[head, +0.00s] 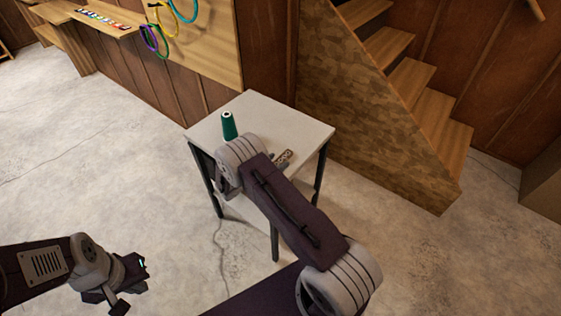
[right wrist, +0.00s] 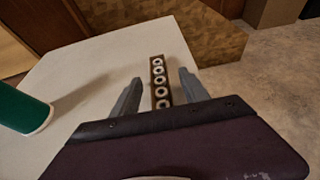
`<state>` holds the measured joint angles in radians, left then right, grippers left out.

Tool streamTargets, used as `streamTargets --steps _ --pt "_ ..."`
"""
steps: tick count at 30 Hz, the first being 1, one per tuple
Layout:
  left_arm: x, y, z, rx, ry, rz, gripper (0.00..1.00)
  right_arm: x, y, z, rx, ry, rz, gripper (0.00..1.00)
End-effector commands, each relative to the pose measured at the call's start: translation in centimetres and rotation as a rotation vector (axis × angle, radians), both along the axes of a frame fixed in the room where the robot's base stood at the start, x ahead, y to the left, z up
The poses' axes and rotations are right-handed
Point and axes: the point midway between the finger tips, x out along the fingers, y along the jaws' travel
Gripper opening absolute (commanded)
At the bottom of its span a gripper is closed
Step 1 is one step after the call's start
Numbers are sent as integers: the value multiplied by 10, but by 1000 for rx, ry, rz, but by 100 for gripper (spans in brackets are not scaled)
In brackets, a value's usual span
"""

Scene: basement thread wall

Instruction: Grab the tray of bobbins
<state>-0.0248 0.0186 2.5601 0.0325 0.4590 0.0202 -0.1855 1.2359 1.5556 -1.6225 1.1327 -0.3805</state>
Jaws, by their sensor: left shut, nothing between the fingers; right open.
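The tray of bobbins (right wrist: 153,92) is a narrow brown strip holding a row of several pale ring-shaped bobbins. It lies on the white table (head: 300,123); in the head view, the tray (head: 284,157) shows only partly beside my right arm. My right gripper (right wrist: 159,76) is open. In the right wrist view its two fingers stand on either side of the tray, with gaps and nothing held. In the head view my right arm hides this gripper. My left gripper (head: 130,284) is shut and empty, low over the floor at the lower left, away from the table.
A green thread cone (head: 229,126) stands on the table left of the tray; it also shows in the right wrist view (right wrist: 20,110). Wooden stairs (head: 410,85) rise behind the table on the right. A wall board with coloured hoops (head: 155,40) is behind. The floor at left is clear.

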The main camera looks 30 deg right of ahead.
Motion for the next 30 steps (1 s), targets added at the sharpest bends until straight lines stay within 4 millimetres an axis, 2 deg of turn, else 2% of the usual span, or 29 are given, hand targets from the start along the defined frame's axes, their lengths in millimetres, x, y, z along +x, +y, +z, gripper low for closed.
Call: streamTargets --steps 4,10,11,16,17,26,30 --pt "0 0 0 0 0 0 0 6 -16 -7 0 0 -1 53" --pt "0 0 0 0 0 0 0 7 -16 -7 0 -1 2 53" --pt "0 0 0 0 0 0 0 7 -16 -7 0 0 1 50" --pt "0 0 0 0 0 0 0 7 -16 -7 0 0 1 3" --pt "0 0 0 0 0 0 0 7 -16 -7 0 0 1 0" --pt "0 0 0 0 0 0 0 7 -16 -5 1 0 1 0" --pt "0 0 1 0 0 0 0 7 -16 9 1 -3 0 0"
